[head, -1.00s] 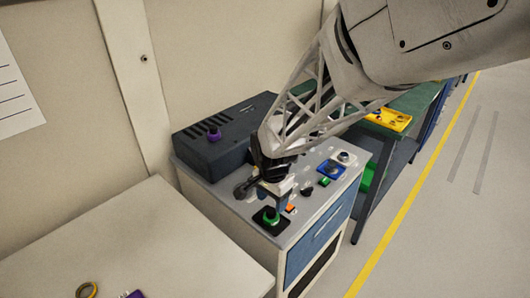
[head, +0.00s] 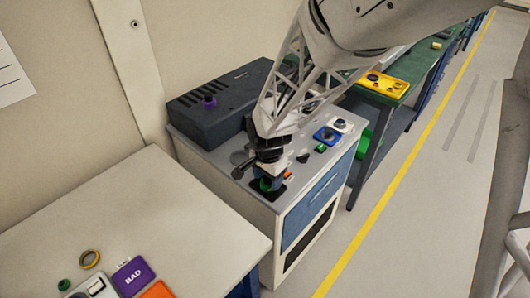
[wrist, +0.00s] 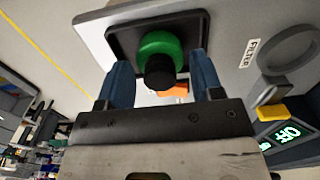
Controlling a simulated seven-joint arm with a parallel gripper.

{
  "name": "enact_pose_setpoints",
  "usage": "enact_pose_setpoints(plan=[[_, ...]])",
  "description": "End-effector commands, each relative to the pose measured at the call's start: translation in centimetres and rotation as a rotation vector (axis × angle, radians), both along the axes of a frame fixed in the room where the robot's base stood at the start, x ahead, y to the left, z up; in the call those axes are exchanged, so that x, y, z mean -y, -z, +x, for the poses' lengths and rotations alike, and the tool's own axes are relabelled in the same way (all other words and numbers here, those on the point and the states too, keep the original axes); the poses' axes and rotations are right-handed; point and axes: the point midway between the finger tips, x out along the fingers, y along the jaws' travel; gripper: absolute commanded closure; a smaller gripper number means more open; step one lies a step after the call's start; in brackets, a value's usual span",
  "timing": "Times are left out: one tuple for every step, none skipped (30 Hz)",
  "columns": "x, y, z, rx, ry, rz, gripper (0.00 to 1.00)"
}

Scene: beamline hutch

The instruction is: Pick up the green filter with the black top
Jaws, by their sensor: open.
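The green filter (wrist: 163,48) with its black top (wrist: 160,72) sits on a black square base on the cabinet top. It also shows in the head view as the green filter (head: 266,184), partly hidden by my gripper. My gripper (wrist: 155,68) is open, with one blue finger on each side of the black top. In the head view my gripper (head: 268,172) is right over the filter. I cannot tell whether the fingers touch it.
A dark instrument box (head: 215,105) stands behind on the cabinet. A blue tray (head: 327,136) and small parts lie to the right. A pale table (head: 140,220) is at the front left.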

Motion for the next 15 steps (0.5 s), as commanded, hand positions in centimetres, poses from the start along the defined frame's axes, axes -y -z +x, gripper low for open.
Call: enact_pose_setpoints(plan=[[0.00, -0.02, 0.00, 0.000, 0.000, 0.000, 0.40], [0.00, -0.02, 0.00, 0.000, 0.000, 0.000, 0.40], [0.00, -0.03, 0.00, 0.000, 0.000, 0.000, 0.40], [0.00, -0.03, 0.00, 0.000, 0.000, 0.000, 0.40], [0.00, -0.03, 0.00, 0.000, 0.000, 0.000, 0.40], [0.00, -0.03, 0.00, 0.000, 0.000, 0.000, 0.40], [0.00, -0.04, 0.00, 0.000, 0.000, 0.000, 0.40], [0.00, -0.04, 0.00, 0.000, 0.000, 0.000, 0.40], [0.00, -0.04, 0.00, 0.000, 0.000, 0.000, 0.40], [0.00, -0.04, 0.00, 0.000, 0.000, 0.000, 0.40], [0.00, -0.04, 0.00, 0.000, 0.000, 0.000, 0.40], [0.00, -0.05, 0.00, 0.000, 0.000, 0.000, 0.40], [0.00, -0.05, 0.00, 0.000, 0.000, 0.000, 0.40], [0.00, -0.05, 0.00, 0.000, 0.000, 0.000, 0.43], [0.00, -0.05, 0.00, 0.000, 0.000, 0.000, 0.49]])
